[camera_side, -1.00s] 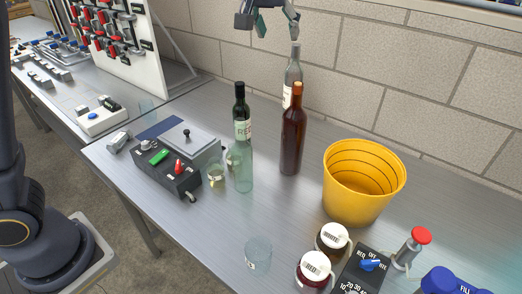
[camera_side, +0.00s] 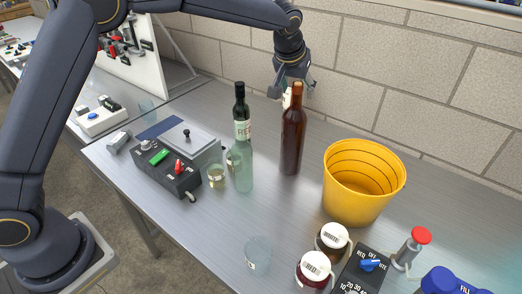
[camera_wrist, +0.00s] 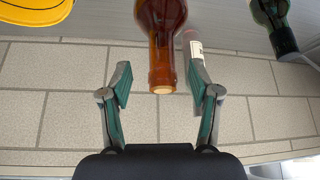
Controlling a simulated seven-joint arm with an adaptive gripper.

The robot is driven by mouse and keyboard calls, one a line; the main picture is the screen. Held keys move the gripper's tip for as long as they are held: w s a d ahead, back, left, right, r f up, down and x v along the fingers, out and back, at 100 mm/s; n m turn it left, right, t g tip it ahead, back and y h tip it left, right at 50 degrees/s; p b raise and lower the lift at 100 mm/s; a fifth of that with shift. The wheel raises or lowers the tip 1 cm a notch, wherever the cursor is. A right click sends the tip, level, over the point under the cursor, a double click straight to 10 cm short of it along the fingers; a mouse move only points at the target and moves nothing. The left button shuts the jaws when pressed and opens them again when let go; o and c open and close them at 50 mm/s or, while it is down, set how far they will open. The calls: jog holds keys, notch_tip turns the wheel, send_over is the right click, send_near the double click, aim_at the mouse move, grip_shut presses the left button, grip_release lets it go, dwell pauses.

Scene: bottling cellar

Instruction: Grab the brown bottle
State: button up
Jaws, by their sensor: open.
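The brown bottle (camera_side: 292,140) stands upright on the steel bench, left of the yellow bucket. In the wrist view, the brown bottle (camera_wrist: 161,35) points its neck and tan top towards me. My gripper (camera_side: 293,88) is low at the bottle's neck, and the neck partly covers it in the side view. In the wrist view, my gripper (camera_wrist: 160,78) is open, with one finger on each side of the neck and gaps showing on both sides. Whether anything touches is hard to tell.
A clear bottle with a white label (camera_side: 287,98) stands close behind the brown one, mostly hidden. A dark green bottle (camera_side: 241,115) and a pale green glass bottle (camera_side: 242,170) stand to the left. The yellow bucket (camera_side: 362,205) stands to the right.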

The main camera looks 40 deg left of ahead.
aim_at(298, 94)
jog(key=x, duration=0.3)
jog(key=shift+w+a+f, duration=0.1)
jog(key=shift+f, duration=0.3)
grip_shut()
dwell(0.3)
jog(key=shift+r, duration=0.2)
